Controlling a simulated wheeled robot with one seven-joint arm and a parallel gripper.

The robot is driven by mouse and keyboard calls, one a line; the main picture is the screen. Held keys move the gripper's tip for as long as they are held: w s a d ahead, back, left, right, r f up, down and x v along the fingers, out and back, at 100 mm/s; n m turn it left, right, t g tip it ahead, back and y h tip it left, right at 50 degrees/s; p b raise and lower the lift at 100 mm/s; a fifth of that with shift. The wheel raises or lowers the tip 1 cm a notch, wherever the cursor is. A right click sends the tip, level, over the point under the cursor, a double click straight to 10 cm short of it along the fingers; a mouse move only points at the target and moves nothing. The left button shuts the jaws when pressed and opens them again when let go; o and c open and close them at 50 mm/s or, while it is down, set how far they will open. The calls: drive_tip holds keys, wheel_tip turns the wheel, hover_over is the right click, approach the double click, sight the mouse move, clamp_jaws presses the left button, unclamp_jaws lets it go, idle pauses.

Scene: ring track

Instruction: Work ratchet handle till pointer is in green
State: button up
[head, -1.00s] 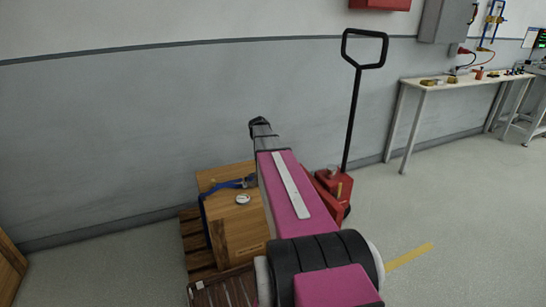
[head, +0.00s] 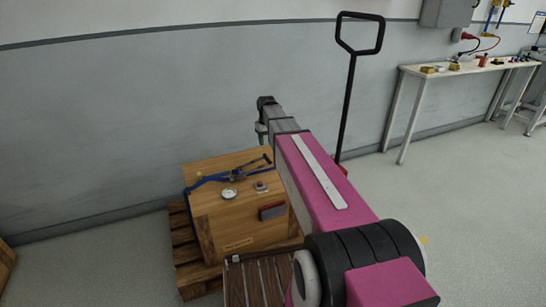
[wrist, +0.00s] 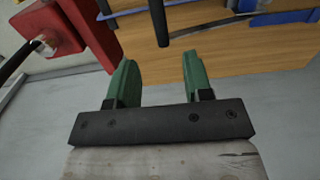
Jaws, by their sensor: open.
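A wooden crate (head: 215,225) stands on a pallet, with a blue strap (head: 208,179) across its top. A ratchet (head: 238,175) sits on the strap, its dark handle (head: 257,161) slanting up to the right. A round white dial (head: 229,194) lies on the crate top in front of it; its pointer is too small to read. My gripper (wrist: 160,75) is open and empty, its two green fingers apart. In the wrist view a dark rod (wrist: 159,22), apparently the ratchet handle, shows beyond and between the fingertips, with the crate (wrist: 215,48) behind it.
A red pallet jack (wrist: 60,28) with a tall black handle (head: 348,110) stands close to the right of the crate. A wall is behind; a workbench (head: 465,66) stands right.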

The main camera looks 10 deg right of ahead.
sight(267, 157)
wheel_tip(267, 157, down, 9)
drive_tip(key=shift+f, duration=0.1)
idle(0.3)
clamp_jaws()
